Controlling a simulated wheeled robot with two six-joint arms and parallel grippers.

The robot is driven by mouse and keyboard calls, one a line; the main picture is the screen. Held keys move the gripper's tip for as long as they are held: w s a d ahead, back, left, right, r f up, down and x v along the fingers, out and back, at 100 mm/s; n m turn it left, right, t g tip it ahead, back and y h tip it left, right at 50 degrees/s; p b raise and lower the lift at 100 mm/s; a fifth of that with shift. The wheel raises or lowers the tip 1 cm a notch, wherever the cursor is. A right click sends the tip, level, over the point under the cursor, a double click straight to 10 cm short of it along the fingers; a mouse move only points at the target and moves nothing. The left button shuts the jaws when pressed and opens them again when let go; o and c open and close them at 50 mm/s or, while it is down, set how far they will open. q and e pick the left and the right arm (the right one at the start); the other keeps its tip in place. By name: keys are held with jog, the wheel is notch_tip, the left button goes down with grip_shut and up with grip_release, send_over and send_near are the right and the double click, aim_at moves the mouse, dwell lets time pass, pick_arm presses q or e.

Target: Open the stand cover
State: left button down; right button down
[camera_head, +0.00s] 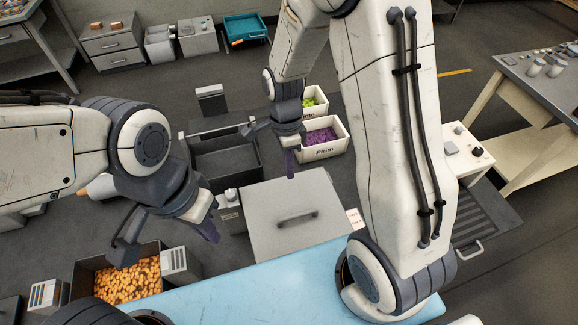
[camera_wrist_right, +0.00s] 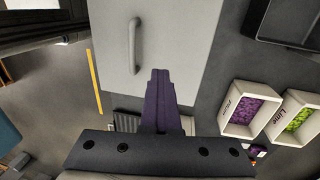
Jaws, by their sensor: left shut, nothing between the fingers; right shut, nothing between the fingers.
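My left gripper (camera_head: 212,236) is shut and empty, to the left of the cover. Neither gripper touches the handle.
A crate of orange candy (camera_head: 128,280) stands front left. A white Plum bin (camera_head: 336,134) of purple candy and a bin of green candy (camera_head: 312,101) stand behind the cover. An empty dark bin (camera_head: 225,162) is at back left. A blue surface (camera_head: 250,289) lies in front.

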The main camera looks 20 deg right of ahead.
dwell(0.8)
jog(key=c, duration=0.8)
grip_release()
jog(key=shift+c, duration=0.2)
jog(key=shift+r, duration=0.1)
notch_tip(320, 180, up, 10)
jog(key=w+b, duration=0.1)
jog(key=b, duration=0.1)
jog(key=shift+w, duration=0.4)
